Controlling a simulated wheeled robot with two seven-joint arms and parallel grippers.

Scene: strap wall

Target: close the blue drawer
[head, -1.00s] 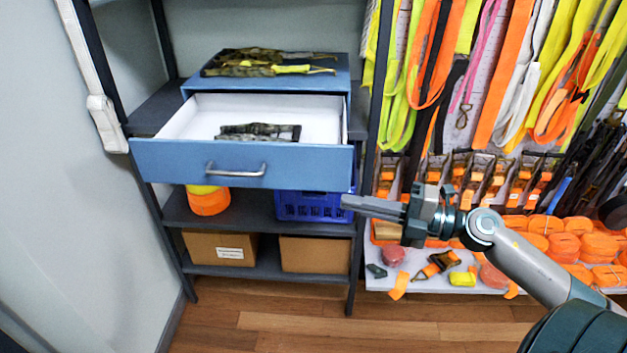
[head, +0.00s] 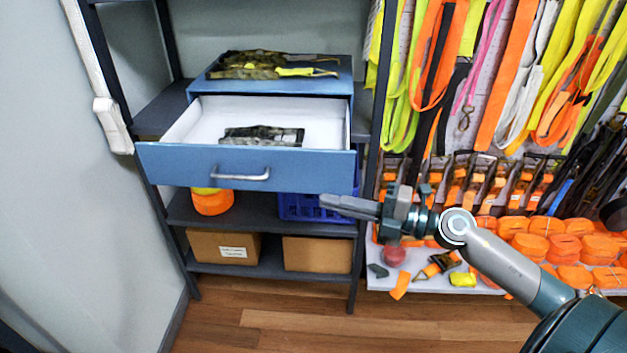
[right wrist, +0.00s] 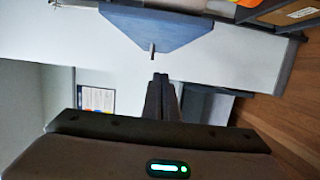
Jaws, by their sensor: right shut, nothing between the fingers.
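The blue drawer (head: 246,167) stands pulled out of its blue cabinet on the shelf rack in the head view. Its front carries a silver bar handle (head: 240,176), and folded camouflage straps (head: 262,136) lie inside its white tray. My right gripper (head: 322,201) is shut and empty, pointing left, just below and near the right end of the drawer front in the picture. I cannot tell how far in front of it the tips are. In the right wrist view the shut fingers (right wrist: 160,78) point toward a blue panel (right wrist: 157,30), likely the drawer front. My left gripper is not in view.
Camouflage and yellow straps (head: 267,65) lie on the cabinet top. A blue crate (head: 300,206), an orange roll (head: 212,202) and cardboard boxes (head: 222,246) sit on lower shelves. A dark rack post (head: 366,150) and hanging straps (head: 500,80) are at right.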

